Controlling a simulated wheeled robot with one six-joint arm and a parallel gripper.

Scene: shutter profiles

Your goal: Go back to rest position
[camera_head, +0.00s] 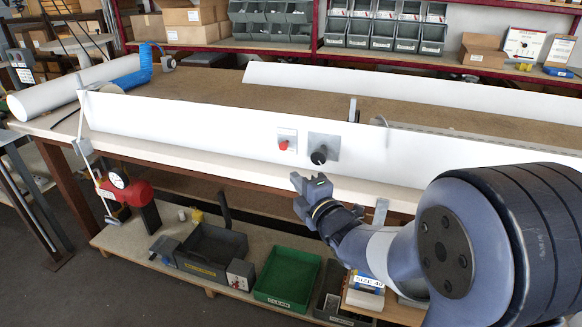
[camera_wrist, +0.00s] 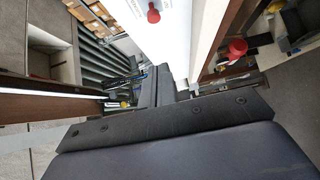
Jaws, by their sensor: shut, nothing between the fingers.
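My gripper (camera_head: 312,187) is in front of the workbench, just below the front edge of the long white profile. It is shut and holds nothing. My arm reaches in from the lower right in the head view. In the wrist view the dark gripper (camera_wrist: 168,88) points at the white profile (camera_wrist: 185,28). In the head view the white profile (camera_head: 215,118) stands along the bench front, with a red knob (camera_head: 284,145) and a black knob (camera_head: 319,157) on small plates. The red knob also shows in the wrist view (camera_wrist: 153,14).
The lower shelf holds a green bin (camera_head: 288,279), a dark grey tray (camera_head: 212,248) and a red tool with a gauge (camera_head: 125,190). A second white profile (camera_head: 410,92) lies at the back of the bench (camera_head: 200,85). Floor at the lower left is free.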

